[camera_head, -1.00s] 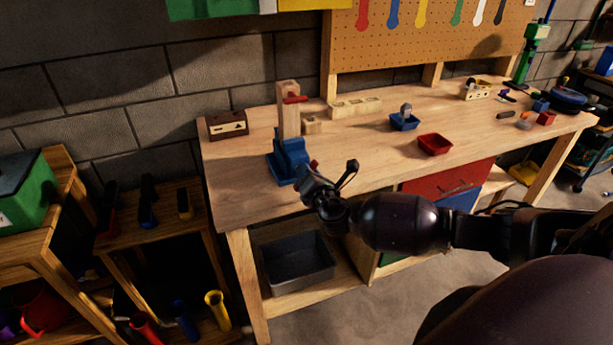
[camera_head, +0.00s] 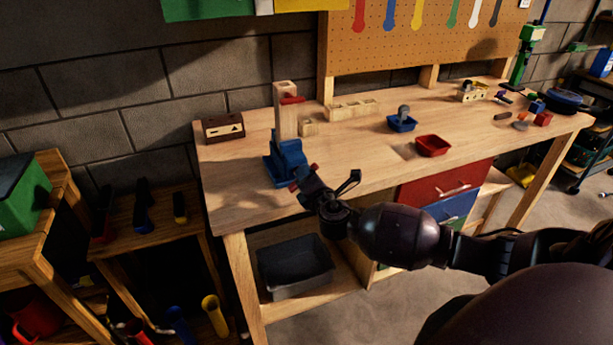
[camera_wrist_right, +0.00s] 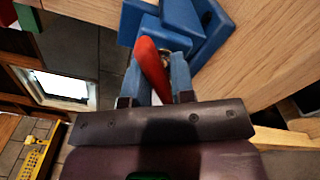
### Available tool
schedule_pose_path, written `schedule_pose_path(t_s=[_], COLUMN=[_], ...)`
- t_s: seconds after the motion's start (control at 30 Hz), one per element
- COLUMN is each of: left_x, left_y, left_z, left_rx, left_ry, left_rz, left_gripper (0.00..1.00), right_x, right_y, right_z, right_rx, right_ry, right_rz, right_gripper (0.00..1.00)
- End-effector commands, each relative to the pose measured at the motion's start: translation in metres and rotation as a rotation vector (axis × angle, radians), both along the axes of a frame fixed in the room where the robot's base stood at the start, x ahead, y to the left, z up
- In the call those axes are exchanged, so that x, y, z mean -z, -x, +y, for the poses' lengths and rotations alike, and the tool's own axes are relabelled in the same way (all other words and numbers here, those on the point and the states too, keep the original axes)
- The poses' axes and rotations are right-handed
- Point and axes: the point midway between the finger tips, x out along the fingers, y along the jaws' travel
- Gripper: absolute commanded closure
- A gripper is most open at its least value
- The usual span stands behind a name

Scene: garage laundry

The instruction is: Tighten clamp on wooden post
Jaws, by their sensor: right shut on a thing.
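A blue clamp (camera_head: 287,163) stands at the front left edge of the wooden workbench. A pale wooden post (camera_head: 285,119) stands upright at the clamp, with a red piece (camera_head: 292,100) near its top. My right gripper (camera_head: 301,180) is at the front of the clamp. In the right wrist view the gripper (camera_wrist_right: 160,85) is shut on the clamp's red handle (camera_wrist_right: 152,66), which sits tilted between the fingers. The blue clamp body (camera_wrist_right: 185,25) is just beyond it. The post does not show clearly in the wrist view. My left gripper is not in view.
The workbench (camera_head: 355,160) holds a brown box (camera_head: 219,128), wooden blocks (camera_head: 352,109), a blue tray (camera_head: 402,124) and a red tray (camera_head: 432,146). A grey bin (camera_head: 295,265) is on the shelf below. A small wooden rack (camera_head: 160,225) stands left of the bench.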

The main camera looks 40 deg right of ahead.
Motion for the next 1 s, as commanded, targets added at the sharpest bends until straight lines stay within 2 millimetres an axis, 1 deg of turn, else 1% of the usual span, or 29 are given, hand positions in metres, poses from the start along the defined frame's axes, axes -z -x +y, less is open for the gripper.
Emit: schedule_pose_path(t_s=[0.03,0.67,0.7,0.8,0.97,1.0], left_x=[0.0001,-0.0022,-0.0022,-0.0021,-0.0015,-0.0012], left_y=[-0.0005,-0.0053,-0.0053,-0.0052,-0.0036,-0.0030], left_z=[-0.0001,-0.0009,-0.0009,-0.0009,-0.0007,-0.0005], left_rx=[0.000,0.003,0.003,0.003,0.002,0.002], left_ry=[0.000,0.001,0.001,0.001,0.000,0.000], left_rz=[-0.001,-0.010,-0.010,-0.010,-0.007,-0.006], left_gripper=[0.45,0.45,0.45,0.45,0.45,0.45], right_x=[0.0056,0.0067,0.0067,0.0064,0.0043,0.0066], right_y=[0.0025,0.0028,0.0028,0.0026,0.0017,0.0029], right_z=[0.0015,0.0019,0.0019,0.0015,0.0005,0.0017], right_rx=[-0.002,-0.003,-0.003,-0.002,0.000,-0.002], right_ry=[-0.004,-0.004,-0.004,-0.004,-0.002,-0.004], right_rz=[0.009,0.012,0.012,0.011,0.007,0.011], right_gripper=[1.00,1.00,0.75,0.60,0.60,0.60])
